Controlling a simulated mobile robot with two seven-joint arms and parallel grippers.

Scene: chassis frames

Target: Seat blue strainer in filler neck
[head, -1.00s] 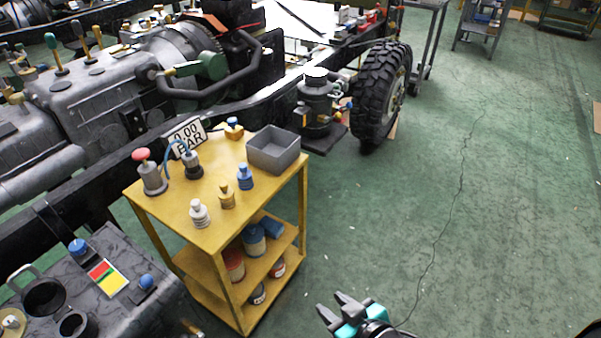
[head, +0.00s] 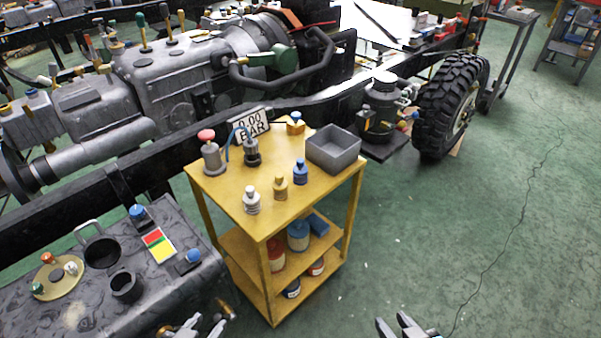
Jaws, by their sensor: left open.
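A dark tank (head: 75,312) at the lower left bears two black ring-shaped openings: a larger one with a raised handle or lid (head: 102,252), and a smaller neck (head: 125,287). Blue-topped pieces stand at the tank's right edge (head: 187,260) and behind it (head: 137,212). A blue stepped piece (head: 300,172) stands upright on the yellow cart. I cannot tell which blue piece is the strainer. My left gripper (head: 200,322) is open at the bottom edge, right of the tank, partly cut off. My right gripper (head: 394,321) is open and empty over the floor.
The yellow cart (head: 225,190) holds a grey bin (head: 334,149), white and brass pieces, a red-knobbed pump (head: 211,152) and a gauge sign (head: 250,124). A chassis rail and wheel (head: 447,105) lie behind. The floor at right is clear.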

